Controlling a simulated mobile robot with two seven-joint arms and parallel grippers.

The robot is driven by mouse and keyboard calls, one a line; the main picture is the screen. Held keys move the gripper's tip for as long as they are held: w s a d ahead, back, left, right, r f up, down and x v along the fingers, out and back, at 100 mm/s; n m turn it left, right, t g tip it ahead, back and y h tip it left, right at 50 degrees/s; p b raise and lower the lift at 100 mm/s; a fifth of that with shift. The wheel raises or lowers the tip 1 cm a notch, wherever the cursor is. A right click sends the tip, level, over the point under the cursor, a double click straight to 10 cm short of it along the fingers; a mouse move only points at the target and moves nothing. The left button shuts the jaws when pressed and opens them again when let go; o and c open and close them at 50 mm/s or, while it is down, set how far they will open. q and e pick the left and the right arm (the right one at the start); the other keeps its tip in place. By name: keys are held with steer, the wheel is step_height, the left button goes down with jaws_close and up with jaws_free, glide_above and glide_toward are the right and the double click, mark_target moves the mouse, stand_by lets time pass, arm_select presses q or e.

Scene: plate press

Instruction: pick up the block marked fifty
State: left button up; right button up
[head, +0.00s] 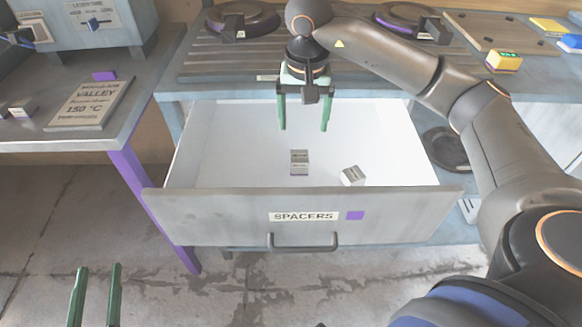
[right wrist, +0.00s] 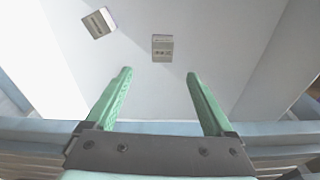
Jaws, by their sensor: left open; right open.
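Two small grey-white blocks lie apart in the open drawer (head: 210,150). My left gripper (head: 97,266) is open and empty, low at left.
The drawer front reads SPACERS, with a purple square (head: 355,215) and a handle (head: 303,242). A sign (head: 90,104) reading 150 °C and small blocks (head: 22,108) are on the left bench. A yellow block (head: 503,62) sits on the right bench. Drawer walls surround the blocks.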

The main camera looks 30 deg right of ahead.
mark_target(300, 156)
steer(key=shift+n, duration=0.4)
steer(key=f, duration=0.2)
steer(key=f+b, duration=0.1)
steer(key=f, duration=0.4)
steer(key=shift+w+b, duration=0.35)
steer(key=shift+b, duration=0.05)
steer(key=f, duration=0.1)
steer(key=f+b, duration=0.1)
steer(key=f, duration=0.3)
steer(key=shift+w+d+f, duration=0.15)
steer(key=shift+w+f, duration=0.1)
steer(key=shift+w, duration=0.1)
arm_select(q)
steer(key=s+r+m+t+h, duration=0.2)
steer(key=s+r+m+h, duration=0.1)
steer(key=r, duration=0.5)
steer(key=s+d+r+m+t+h, duration=0.1)
steer(key=s+r+m+t+h, duration=0.2)
steer(key=r+h, duration=0.2)
step_height(300, 156, up, 4)
steer(key=shift+s+d+f+m, duration=0.1)
steer(key=shift+s+d+m, duration=0.1)
steer(key=shift+s+m, duration=0.1)
arm_select(e)
steer(key=shift+c, duration=0.4)
jaws_close()
